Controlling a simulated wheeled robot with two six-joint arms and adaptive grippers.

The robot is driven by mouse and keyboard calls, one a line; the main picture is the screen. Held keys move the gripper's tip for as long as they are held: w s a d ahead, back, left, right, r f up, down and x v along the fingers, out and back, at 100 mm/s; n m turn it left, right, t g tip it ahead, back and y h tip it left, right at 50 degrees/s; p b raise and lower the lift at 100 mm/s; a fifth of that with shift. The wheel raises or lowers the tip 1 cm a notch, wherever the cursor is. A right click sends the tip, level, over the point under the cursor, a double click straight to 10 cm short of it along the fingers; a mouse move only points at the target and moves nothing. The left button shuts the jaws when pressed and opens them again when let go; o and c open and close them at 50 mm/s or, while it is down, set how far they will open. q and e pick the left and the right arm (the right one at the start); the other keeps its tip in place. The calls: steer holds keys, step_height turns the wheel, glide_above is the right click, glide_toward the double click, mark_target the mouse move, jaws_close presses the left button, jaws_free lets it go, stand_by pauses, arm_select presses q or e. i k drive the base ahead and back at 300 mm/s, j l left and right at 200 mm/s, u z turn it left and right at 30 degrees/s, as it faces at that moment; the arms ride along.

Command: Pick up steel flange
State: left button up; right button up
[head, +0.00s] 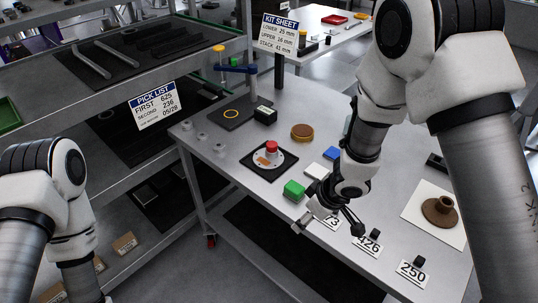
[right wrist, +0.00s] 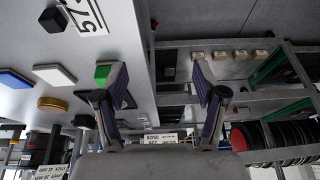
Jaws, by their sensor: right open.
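A brown flange-shaped part (head: 440,209), a wide disc with a raised hub, sits on a white sheet (head: 418,224) at the right of the table. A silver disc (head: 284,161) with a red knob (head: 271,147) sits on a black square mat (head: 256,168) near the table's middle. I cannot tell for sure which is the steel flange. My right gripper (head: 329,226) is open and empty near the table's front edge, beside a green block (head: 293,190). In the right wrist view its fingers (right wrist: 158,72) are spread, with the green block (right wrist: 102,73) beside the left finger. My left gripper is out of view.
Number cards (head: 412,272) with small dark blocks line the front edge. Blue (head: 332,153) and white (head: 317,170) blocks and a brown-yellow round piece (head: 302,132) lie behind my right gripper. A shelf rack (head: 150,60) stands left.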

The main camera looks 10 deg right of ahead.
mark_target(263, 159)
steer(key=i, duration=0.95)
